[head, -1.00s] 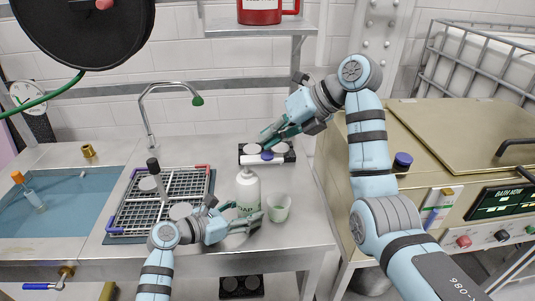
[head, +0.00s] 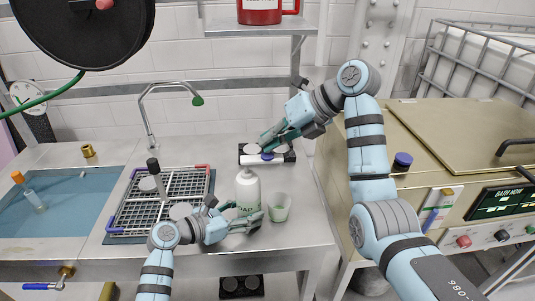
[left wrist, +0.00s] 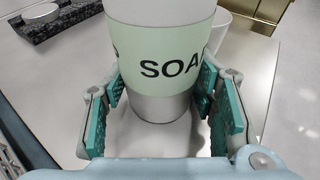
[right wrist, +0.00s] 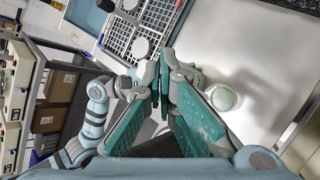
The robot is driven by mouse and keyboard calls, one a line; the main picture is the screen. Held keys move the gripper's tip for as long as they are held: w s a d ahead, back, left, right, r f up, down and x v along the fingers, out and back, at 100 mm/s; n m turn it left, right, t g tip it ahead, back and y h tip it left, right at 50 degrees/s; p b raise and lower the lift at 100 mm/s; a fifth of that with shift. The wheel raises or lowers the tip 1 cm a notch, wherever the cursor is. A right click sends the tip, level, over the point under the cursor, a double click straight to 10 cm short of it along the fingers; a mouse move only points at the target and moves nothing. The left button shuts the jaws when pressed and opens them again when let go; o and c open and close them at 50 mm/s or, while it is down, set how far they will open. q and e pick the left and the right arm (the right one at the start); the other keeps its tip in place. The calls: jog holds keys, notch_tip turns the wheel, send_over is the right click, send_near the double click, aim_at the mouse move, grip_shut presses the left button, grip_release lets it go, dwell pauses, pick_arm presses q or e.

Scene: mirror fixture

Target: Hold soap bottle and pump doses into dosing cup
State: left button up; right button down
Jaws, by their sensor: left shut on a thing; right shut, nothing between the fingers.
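The white soap bottle (head: 248,188) stands upright on the steel counter, with its pale green label marked SOAP facing the left wrist camera (left wrist: 160,58). My left gripper (head: 250,218) is shut around the bottle's lower body, one finger on each side. The pale green dosing cup (head: 279,208) stands just right of the bottle; its open top shows in the right wrist view (right wrist: 222,97). My right gripper (head: 266,142) is shut and empty, raised above and behind the bottle. Its fingertips meet in the right wrist view (right wrist: 163,75) and partly hide the bottle there.
A wire rack (head: 130,212) lies left of the bottle, beside a water-filled sink (head: 75,215) and a tap (head: 147,110). A dark holder with round pads (head: 288,157) sits behind the bottle. A shelf (head: 258,29) hangs above. Counter right of the cup is clear.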

jog(key=shift+f, duration=1)
dwell(0.8)
jog(key=shift+r, duration=1.4)
jog(key=shift+r, duration=0.1)
jog(key=shift+r, duration=2.45)
notch_tip(320, 180, up, 4)
jog(key=shift+f, duration=0.1)
